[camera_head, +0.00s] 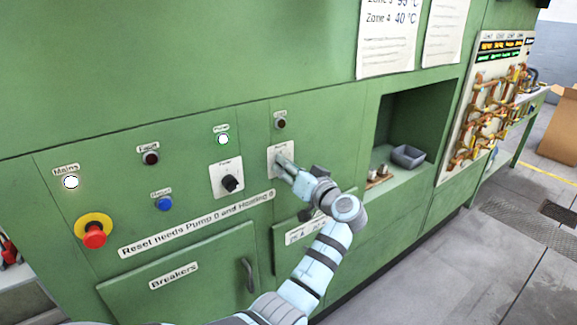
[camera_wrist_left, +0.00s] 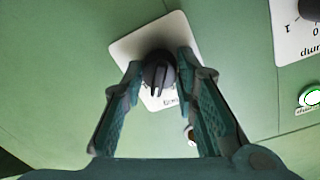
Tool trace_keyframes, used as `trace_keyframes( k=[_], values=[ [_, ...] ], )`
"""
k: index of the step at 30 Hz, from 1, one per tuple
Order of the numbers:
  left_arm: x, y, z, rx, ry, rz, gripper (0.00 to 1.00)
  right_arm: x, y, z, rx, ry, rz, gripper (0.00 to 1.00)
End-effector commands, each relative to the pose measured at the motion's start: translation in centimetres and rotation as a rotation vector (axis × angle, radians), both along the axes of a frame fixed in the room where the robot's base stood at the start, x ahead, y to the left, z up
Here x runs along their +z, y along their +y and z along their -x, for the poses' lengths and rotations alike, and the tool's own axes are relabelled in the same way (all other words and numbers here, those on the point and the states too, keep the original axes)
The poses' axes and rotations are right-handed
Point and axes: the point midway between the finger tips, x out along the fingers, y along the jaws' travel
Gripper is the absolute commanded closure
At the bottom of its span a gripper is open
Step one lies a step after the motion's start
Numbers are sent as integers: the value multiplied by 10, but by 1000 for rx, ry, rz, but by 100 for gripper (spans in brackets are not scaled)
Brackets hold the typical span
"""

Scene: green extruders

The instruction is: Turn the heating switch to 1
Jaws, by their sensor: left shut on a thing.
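The heating switch is a black knob (camera_wrist_left: 158,75) on a white plate (camera_head: 275,161) on the green panel, right of the pump switch. My left gripper (camera_head: 284,165) reaches the plate from the lower right in the head view and covers the knob there. In the left wrist view its fingers (camera_wrist_left: 157,68) are on both sides of the knob, shut on it. Part of the plate's lettering is hidden, so I cannot read the knob's setting. My right gripper is not in view.
The pump switch (camera_head: 230,184) is left of my gripper, with a lit lamp (camera_head: 222,140) above it. The lamp (camera_head: 280,122) above the heating switch is dark. A red emergency button (camera_head: 94,235) is far left. A recess with a grey bin (camera_head: 408,156) opens to the right.

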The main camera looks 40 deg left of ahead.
Motion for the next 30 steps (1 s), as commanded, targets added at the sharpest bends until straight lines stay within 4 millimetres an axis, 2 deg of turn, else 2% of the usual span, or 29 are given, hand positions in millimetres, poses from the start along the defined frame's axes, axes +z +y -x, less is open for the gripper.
trace_keyframes(
  k=[6,15,30],
  values=[
    [-1,0,0,1,177,-47,100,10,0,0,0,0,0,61],
    [-2,-1,0,1,341,-96,100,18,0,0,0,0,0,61],
    [-3,-1,0,0,401,-114,100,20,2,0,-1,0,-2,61]
  ],
)
